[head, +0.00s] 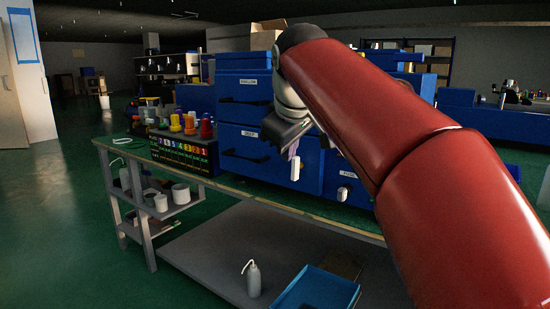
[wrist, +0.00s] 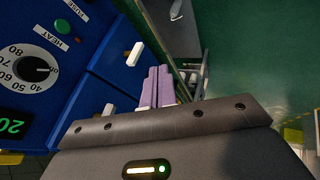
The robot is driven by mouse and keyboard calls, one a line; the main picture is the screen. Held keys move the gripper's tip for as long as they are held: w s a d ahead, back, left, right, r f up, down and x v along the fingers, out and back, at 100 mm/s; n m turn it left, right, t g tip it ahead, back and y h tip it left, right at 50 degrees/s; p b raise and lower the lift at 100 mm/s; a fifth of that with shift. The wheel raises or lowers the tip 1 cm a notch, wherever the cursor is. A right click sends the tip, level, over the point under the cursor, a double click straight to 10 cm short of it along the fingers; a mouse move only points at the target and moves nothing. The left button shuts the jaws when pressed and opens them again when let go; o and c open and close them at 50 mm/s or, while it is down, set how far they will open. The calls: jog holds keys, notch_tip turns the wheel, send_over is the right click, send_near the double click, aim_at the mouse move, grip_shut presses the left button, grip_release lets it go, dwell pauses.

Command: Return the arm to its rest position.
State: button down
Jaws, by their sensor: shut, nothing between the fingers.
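My red arm reaches from the lower right of the head view up over the bench. My gripper (head: 294,149) hangs at its end in front of the blue cabinets. It points down, and its fingertips are small and partly hidden there. In the wrist view, the two purple fingers of my gripper (wrist: 158,71) lie side by side, shut, with nothing held. A blue panel with a heat dial (wrist: 36,69) and a white lever (wrist: 135,53) stands to their left.
Blue drawers (head: 244,120) stand on the bench (head: 240,187). Coloured pots (head: 189,124) sit on a labelled rack to the left. Green floor (head: 60,200) is open at left.

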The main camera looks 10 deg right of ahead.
jog(key=s+d+f+m+g, duration=0.1)
jog(key=s+d+f+m, duration=0.2)
jog(key=s+f, duration=0.9)
jog(key=s+d+f+m, duration=0.3)
jog(key=s+f+m, duration=0.2)
jog(key=s+f, duration=0.7)
notch_tip(320, 180, down, 4)
jog(key=shift+s+d+r+g, duration=0.1)
jog(key=shift+s+d+g, duration=0.15)
jog(key=shift+g, duration=0.15)
jog(key=c, duration=2.1)
grip_release()
